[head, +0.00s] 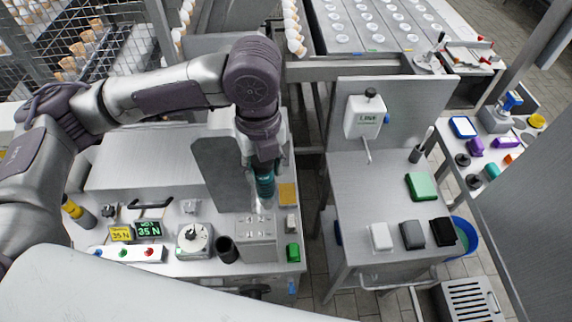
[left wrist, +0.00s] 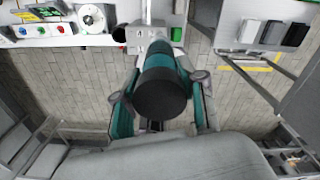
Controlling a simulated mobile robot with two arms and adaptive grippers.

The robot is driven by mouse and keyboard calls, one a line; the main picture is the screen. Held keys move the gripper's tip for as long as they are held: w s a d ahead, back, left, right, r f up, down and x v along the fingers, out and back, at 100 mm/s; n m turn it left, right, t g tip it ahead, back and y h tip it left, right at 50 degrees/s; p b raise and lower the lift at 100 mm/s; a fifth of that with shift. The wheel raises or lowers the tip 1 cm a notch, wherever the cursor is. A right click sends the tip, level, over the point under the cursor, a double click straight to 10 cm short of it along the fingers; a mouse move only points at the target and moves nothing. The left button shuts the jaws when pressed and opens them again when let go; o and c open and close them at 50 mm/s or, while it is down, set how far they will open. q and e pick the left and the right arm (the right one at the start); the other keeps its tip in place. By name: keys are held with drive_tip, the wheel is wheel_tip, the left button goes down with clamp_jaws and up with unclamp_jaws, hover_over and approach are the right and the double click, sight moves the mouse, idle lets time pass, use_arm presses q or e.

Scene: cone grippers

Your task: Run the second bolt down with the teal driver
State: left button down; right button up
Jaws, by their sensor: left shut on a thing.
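The teal driver (head: 265,188) points downward in the head view, its lower end over the back part of a metal block (head: 257,243). My left gripper (head: 263,163) is shut on the driver's upper part. In the left wrist view the teal driver (left wrist: 168,60) shows its black end close to the camera, with a finger on each side. Small bolt-like marks (head: 252,218) show on the block's top. They are too small to tell how far any bolt is in, and I cannot tell whether the driver's tip touches one. My right gripper is in neither view.
A black cup (head: 227,250) and a round dial (head: 194,240) stand left of the block. A green block (head: 292,252) sits at right. Another steel table (head: 375,205) stands beyond a gap.

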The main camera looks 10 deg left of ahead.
use_arm(q)
drive_tip(key=shift+a+f+b, duration=0.3)
drive_tip(key=shift+f+b, duration=0.25)
drive_tip(key=shift+f, duration=0.05)
drive_tip(key=f+b, duration=0.2)
drive_tip(key=b, duration=0.1)
drive_tip(key=shift+w+d+f, duration=0.1)
drive_tip(key=shift+d+f, duration=0.2)
drive_tip(key=shift+d, duration=0.1)
drive_tip(key=shift+f+b, duration=0.25)
drive_tip(key=shift+b, duration=0.2)
drive_tip(key=shift+a+f, duration=0.2)
drive_tip(key=shift+f, duration=0.2)
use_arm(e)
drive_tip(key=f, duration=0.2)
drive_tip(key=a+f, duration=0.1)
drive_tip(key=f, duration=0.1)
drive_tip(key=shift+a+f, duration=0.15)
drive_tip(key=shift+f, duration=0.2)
use_arm(q)
drive_tip(key=shift+p, duration=0.3)
